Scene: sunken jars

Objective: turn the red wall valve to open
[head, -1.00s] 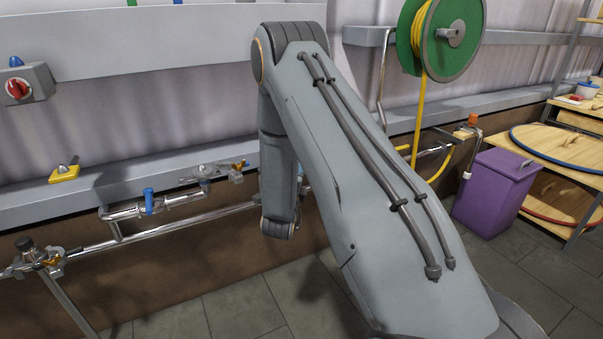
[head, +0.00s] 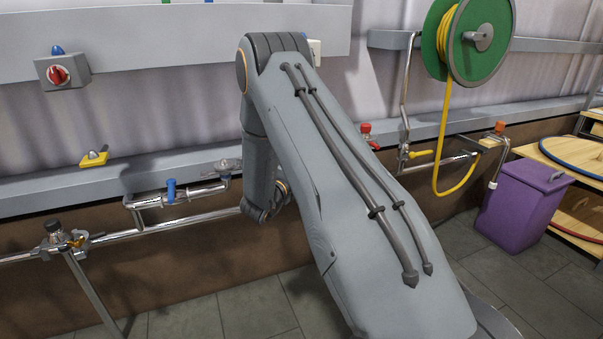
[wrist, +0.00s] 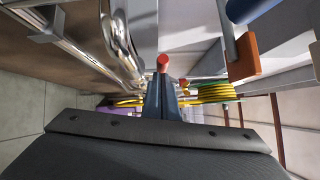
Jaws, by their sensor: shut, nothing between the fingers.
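A red-topped valve (head: 366,131) shows on the wall ledge just right of my arm in the head view. Part of it is close behind the arm, so its handle position is unclear. In the wrist view a red knob (wrist: 163,63) stands just beyond my fingertips; I cannot tell whether it is the same valve or whether they touch. My gripper (wrist: 161,80) is shut and empty, pointing along the wall. In the head view it is hidden behind my arm.
Chrome pipes with a blue-handled valve (head: 171,190) run along the wall at left. A grey box with a red knob (head: 62,71) is above. A green reel (head: 438,45) with yellow hose hangs at right, above a purple bin (head: 523,205). The tiled floor is open.

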